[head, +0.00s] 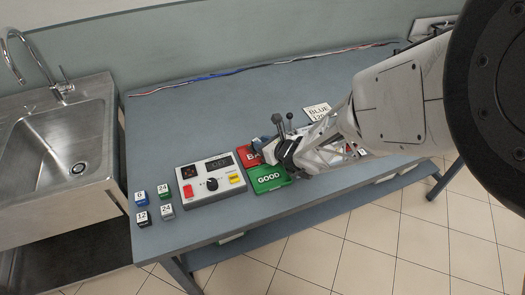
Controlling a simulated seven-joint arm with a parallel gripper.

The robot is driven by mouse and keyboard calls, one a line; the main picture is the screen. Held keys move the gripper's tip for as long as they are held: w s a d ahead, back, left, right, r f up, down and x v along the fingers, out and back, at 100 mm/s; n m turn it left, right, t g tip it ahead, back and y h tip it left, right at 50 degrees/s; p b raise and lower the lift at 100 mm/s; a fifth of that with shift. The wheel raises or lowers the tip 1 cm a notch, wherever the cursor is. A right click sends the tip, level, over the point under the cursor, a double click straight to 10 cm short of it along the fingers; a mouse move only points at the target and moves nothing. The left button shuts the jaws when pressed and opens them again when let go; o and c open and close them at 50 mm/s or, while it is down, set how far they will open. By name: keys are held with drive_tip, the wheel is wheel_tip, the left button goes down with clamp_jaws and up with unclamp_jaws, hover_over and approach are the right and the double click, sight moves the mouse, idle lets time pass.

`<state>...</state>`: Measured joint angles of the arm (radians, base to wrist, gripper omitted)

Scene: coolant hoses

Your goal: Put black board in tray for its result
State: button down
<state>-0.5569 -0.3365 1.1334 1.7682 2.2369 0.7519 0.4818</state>
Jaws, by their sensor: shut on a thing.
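My gripper (284,153) is over the back edge of the green tray marked GOOD (268,180), at the middle of the table. It is shut on a dark thing that looks like the black board, largely hidden by the fingers. I cannot tell whether it touches a tray. The red tray (248,157), its lettering partly covered by my gripper, lies directly behind the green one. A white tester box (210,178) with two dark displays, a black knob and red and yellow parts stands left of the trays.
Several small numbered blocks, blue (140,198), green (164,190), black (143,217) and grey (166,211), stand left of the tester. A label card (317,111) lies behind my gripper. Cables (230,74) run along the back. A sink (55,150) adjoins the left.

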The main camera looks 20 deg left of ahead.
drive_tip(key=shift+f, duration=1.8)
drive_tip(key=shift+f, duration=0.1)
drive_tip(key=c, duration=0.9)
unclamp_jaws()
drive_tip(key=shift+c, duration=0.2)
drive_tip(key=shift+v, duration=0.85)
drive_tip(key=v, duration=1)
drive_tip(key=shift+d+r, duration=0.1)
drive_tip(key=shift+r, duration=0.15)
